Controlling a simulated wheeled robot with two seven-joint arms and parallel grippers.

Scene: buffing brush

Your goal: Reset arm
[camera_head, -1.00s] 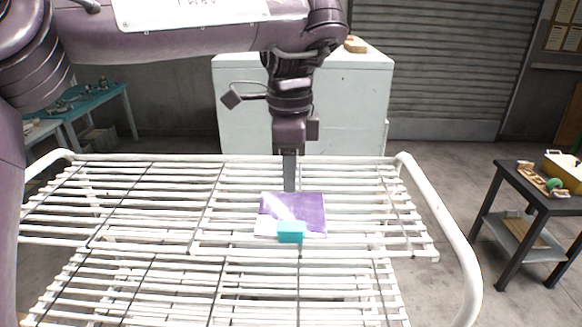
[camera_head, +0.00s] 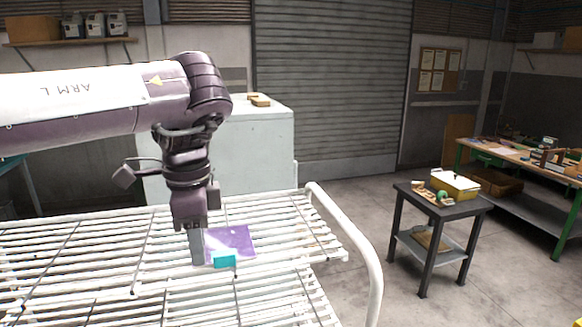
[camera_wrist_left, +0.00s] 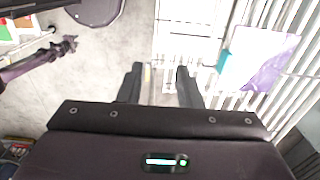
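My left gripper (camera_head: 197,262) points down over the white slatted rack (camera_head: 90,253), just left of a purple sheet (camera_head: 233,240). In the left wrist view its two fingers (camera_wrist_left: 160,76) stand apart with nothing between them. A teal block (camera_head: 224,259) sits at the sheet's near edge. The block (camera_wrist_left: 224,61) and the purple sheet (camera_wrist_left: 265,55) also show in the left wrist view, right of the fingers and apart from them. A slim purple arm at the left of that view looks like my right arm; its gripper (camera_wrist_left: 70,43) is too small to read.
A white cabinet (camera_head: 268,150) stands behind the rack. The rack's curved rail (camera_head: 372,270) bounds its right side. A small dark table (camera_head: 445,208) with a yellow bin (camera_head: 456,186) stands right, before a workbench (camera_head: 515,158). Floor between rack and table is clear.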

